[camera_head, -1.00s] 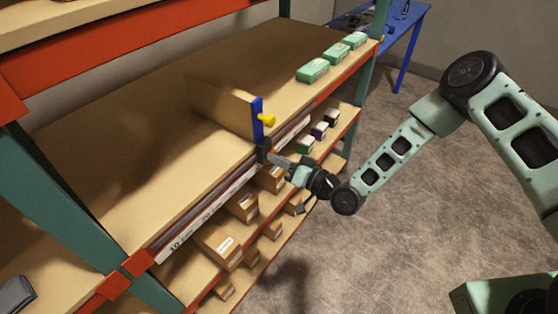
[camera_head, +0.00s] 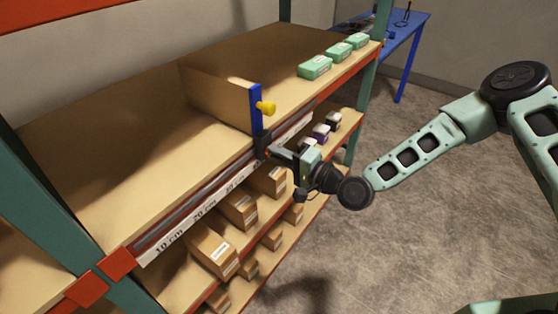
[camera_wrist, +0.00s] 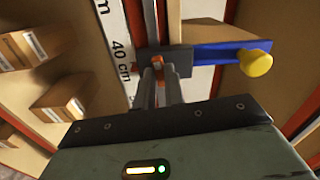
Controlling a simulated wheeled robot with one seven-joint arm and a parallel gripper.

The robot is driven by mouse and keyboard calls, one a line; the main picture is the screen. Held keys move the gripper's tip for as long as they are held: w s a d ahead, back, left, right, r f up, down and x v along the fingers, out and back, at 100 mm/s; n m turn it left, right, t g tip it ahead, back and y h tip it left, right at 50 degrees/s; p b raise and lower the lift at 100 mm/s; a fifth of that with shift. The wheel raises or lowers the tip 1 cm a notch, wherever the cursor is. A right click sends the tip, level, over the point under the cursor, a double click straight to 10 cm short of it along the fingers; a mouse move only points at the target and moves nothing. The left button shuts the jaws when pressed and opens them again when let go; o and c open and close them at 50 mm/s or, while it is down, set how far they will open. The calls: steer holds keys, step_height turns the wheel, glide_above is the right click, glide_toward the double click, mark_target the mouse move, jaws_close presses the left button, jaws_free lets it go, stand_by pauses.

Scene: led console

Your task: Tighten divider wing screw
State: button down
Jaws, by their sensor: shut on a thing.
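The divider (camera_head: 215,95) is a brown panel standing on the upper shelf. In the wrist view the block (camera_wrist: 178,57) sits beside the blue upright (camera_wrist: 222,53). A small orange wing screw (camera_wrist: 157,64) shows at the block, between my fingertips. My gripper (camera_wrist: 158,78) is shut on it; the head view shows my gripper (camera_head: 273,152) at the block from the front. The screw's thread is hidden.
A rail with a centimetre scale (camera_head: 200,215) runs along the shelf front. Green boxes (camera_head: 315,68) stand on the upper shelf at the back right. Cardboard boxes (camera_head: 238,212) fill the shelf below, close under my gripper. The floor (camera_head: 410,235) at the right is clear.

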steer(key=shift+d+f+m+b, duration=0.15)
steer(key=shift+m+b, duration=0.2)
steer(key=shift+m, duration=0.25)
steer(key=c, duration=1.5)
jaws_free()
steer(key=shift+o, duration=0.2)
steer(key=b+v, duration=0.3)
steer(key=v, duration=1.4)
steer(key=shift+s, duration=0.25)
steer(key=shift+d, duration=0.15)
